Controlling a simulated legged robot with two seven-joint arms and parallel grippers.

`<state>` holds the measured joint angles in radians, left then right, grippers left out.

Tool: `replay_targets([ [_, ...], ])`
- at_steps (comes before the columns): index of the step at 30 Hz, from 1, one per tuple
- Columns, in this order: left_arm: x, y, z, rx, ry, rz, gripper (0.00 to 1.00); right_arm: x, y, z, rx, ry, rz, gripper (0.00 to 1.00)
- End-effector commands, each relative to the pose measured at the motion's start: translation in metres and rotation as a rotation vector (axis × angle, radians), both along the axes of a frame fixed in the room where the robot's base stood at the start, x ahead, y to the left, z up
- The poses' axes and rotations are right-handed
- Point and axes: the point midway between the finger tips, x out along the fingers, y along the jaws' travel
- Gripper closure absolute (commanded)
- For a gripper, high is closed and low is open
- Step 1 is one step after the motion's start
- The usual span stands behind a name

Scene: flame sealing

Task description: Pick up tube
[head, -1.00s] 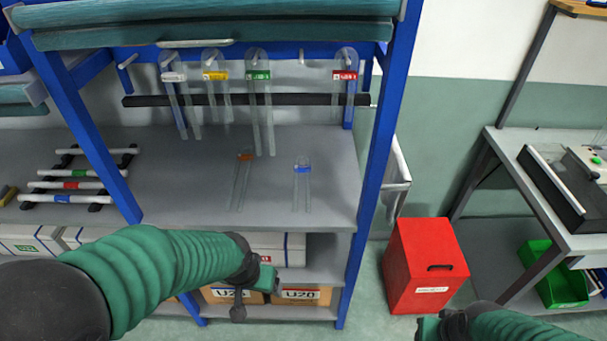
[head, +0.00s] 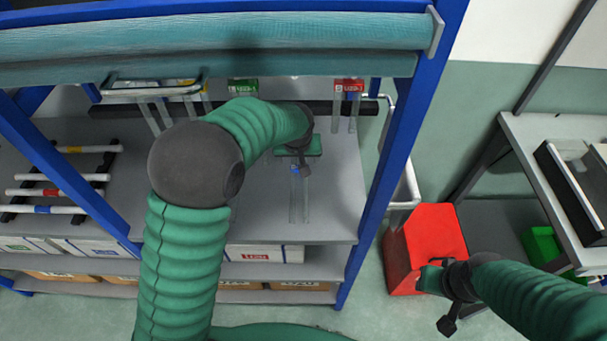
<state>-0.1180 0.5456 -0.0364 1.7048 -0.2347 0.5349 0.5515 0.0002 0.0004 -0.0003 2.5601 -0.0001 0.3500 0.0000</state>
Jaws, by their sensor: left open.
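Clear U-shaped tubes with coloured labels are on the shelf unit. The blue-labelled tube (head: 299,203) is over the grey shelf, its two clear legs showing below my left gripper (head: 302,158). The gripper is open at the tube's upper end and covers its top; I cannot tell whether they touch. The red-labelled tube (head: 348,88) and the green-labelled tube (head: 243,86) hang behind, the green one partly hidden by my left arm.
Blue posts (head: 392,155) frame the shelf (head: 335,215), and a teal roll (head: 210,45) crosses above. A rack of labelled rods (head: 60,180) lies at left. The red bin (head: 428,238) and a grey bench (head: 545,150) stand at right.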

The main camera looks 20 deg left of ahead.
Motion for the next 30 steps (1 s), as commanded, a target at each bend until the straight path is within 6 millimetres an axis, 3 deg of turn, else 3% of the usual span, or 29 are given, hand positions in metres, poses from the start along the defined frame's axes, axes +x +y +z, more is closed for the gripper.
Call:
replay_targets([
  [2,0.002,0.002,-0.004,0.002,-0.001,0.002,0.20,0.000,0.000,0.001,0.000,0.000,0.000,0.68],
  [9,0.022,0.007,-0.050,0.002,0.005,0.001,0.20,0.000,0.000,0.009,0.000,0.000,0.001,0.68],
  [21,0.048,0.007,-0.101,0.002,0.002,0.001,0.20,0.000,0.000,0.023,0.000,-0.001,0.000,0.68],
  [30,0.051,0.007,-0.110,0.001,-0.001,0.000,0.22,0.000,0.000,0.022,0.000,0.000,0.001,0.68],
])
